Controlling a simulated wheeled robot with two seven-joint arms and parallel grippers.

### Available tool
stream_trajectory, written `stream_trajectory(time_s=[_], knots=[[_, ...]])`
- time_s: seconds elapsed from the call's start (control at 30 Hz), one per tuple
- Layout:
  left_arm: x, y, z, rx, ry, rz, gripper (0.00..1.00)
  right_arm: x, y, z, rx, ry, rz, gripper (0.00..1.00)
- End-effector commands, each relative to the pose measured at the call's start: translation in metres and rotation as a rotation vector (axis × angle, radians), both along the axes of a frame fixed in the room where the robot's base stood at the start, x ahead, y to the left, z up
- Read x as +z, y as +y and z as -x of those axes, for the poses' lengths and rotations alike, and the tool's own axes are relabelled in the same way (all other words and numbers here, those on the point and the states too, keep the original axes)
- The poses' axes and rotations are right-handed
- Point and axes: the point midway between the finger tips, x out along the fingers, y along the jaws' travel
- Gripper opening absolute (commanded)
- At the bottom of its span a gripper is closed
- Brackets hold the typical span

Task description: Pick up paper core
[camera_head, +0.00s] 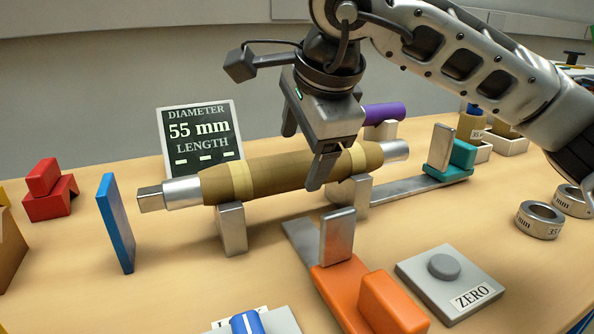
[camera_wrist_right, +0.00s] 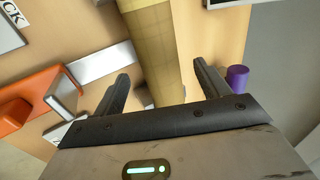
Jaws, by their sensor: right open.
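The paper core (camera_head: 285,168) is a brown tube with paler bands near its ends, lying level on a silver shaft (camera_head: 183,191) held up by metal supports (camera_head: 232,230). My right gripper (camera_head: 304,155) is open above the core's right half. One finger reaches down on the near side and the other is towards the far side. In the right wrist view the core (camera_wrist_right: 155,40) runs between the two spread fingers (camera_wrist_right: 162,75), with gaps on both sides. Contact is not visible. My left gripper is not in view.
A dark display (camera_head: 200,135) reading diameter 55 mm stands behind the core. A blue plate (camera_head: 115,222) and red block (camera_head: 48,190) stand left. An orange caliper-like tool (camera_head: 345,290) and ZERO button box (camera_head: 450,280) lie in front; a teal slider (camera_head: 458,160) and rings (camera_head: 540,220) lie right.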

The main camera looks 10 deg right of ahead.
Motion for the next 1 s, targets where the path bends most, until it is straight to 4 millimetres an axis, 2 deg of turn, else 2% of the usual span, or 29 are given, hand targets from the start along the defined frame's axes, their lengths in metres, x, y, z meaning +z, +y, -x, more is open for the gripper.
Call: stream_trajectory(time_s=[0.1, 0.2, 0.43, 0.47, 0.7, 0.73, 1.0], knots=[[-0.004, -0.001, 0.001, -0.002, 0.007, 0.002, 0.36, -0.019, -0.003, -0.009, -0.002, 0.005, 0.001, 0.75], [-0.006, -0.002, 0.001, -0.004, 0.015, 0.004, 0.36, -0.03, -0.001, -0.015, 0.0, 0.003, 0.001, 0.75], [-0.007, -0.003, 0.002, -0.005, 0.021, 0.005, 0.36, -0.032, 0.0, -0.016, 0.0, 0.001, 0.0, 0.75], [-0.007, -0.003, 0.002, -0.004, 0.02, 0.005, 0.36, -0.032, 0.0, -0.016, 0.0, 0.001, 0.0, 0.72], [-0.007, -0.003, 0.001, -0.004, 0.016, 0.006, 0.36, -0.032, 0.0, -0.016, 0.0, 0.001, 0.0, 0.05], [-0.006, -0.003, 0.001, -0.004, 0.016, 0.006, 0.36, -0.032, 0.0, -0.016, 0.0, 0.001, 0.0, 0.0], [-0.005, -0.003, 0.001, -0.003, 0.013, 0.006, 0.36, -0.028, 0.0, -0.017, 0.0, -0.005, -0.003, 0.0]])
